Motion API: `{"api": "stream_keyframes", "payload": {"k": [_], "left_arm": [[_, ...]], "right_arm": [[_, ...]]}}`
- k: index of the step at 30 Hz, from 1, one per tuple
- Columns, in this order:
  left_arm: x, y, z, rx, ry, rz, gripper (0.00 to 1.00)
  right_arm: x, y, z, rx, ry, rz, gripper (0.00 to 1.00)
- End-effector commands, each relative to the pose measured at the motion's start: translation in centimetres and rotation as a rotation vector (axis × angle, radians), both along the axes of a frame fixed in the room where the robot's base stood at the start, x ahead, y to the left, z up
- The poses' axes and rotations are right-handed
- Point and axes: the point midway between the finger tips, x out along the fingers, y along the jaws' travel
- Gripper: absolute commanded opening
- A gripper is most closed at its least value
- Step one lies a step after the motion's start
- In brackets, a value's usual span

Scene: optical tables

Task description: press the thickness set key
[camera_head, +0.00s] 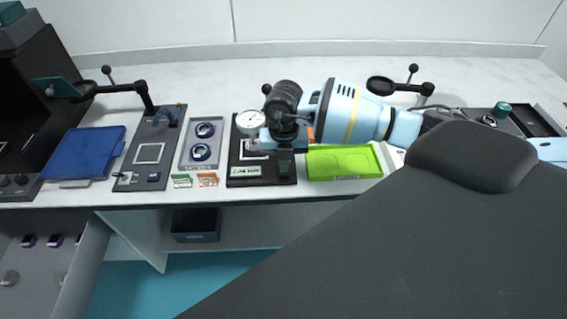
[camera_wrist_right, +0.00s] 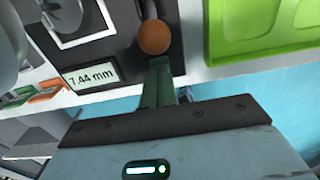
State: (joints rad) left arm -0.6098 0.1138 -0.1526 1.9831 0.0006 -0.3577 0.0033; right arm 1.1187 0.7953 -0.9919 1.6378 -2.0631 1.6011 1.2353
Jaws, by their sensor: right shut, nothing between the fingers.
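The thickness gauge (camera_head: 236,181) is a dark base with a round white dial (camera_head: 250,122) and a display (camera_head: 246,171) at its front. In the right wrist view the display (camera_wrist_right: 90,77) reads 7.44 mm. My right gripper (camera_head: 285,168) is shut and empty, pointing down over the front right part of the gauge base. In the right wrist view its green fingertips (camera_wrist_right: 158,78) are close to an orange-brown round knob (camera_wrist_right: 155,37); I cannot tell if they touch. I cannot make out a marked set key; the gripper hides part of the base. My left gripper is out of view.
A lime green tray (camera_head: 345,176) lies right of the gauge. A grey tray with two ringed parts (camera_head: 184,163) and small green and orange cards (camera_head: 208,180) lie left of it. A blue tray (camera_head: 75,160) is farther left. An open drawer (camera_head: 40,255) juts out at lower left.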

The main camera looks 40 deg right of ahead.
Motion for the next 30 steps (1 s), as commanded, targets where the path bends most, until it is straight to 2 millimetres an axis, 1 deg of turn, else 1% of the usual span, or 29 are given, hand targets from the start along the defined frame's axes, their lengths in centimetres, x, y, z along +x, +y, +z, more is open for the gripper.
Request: {"api": "stream_keyframes", "payload": {"k": [19, 30], "left_arm": [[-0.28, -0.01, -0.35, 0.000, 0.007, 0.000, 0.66], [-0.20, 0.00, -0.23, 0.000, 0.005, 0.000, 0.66]], "right_arm": [[-0.02, 0.00, -0.88, -0.001, 0.001, 0.000, 0.00], [-0.02, 0.01, -0.71, 0.000, 0.000, 0.000, 0.00]]}}
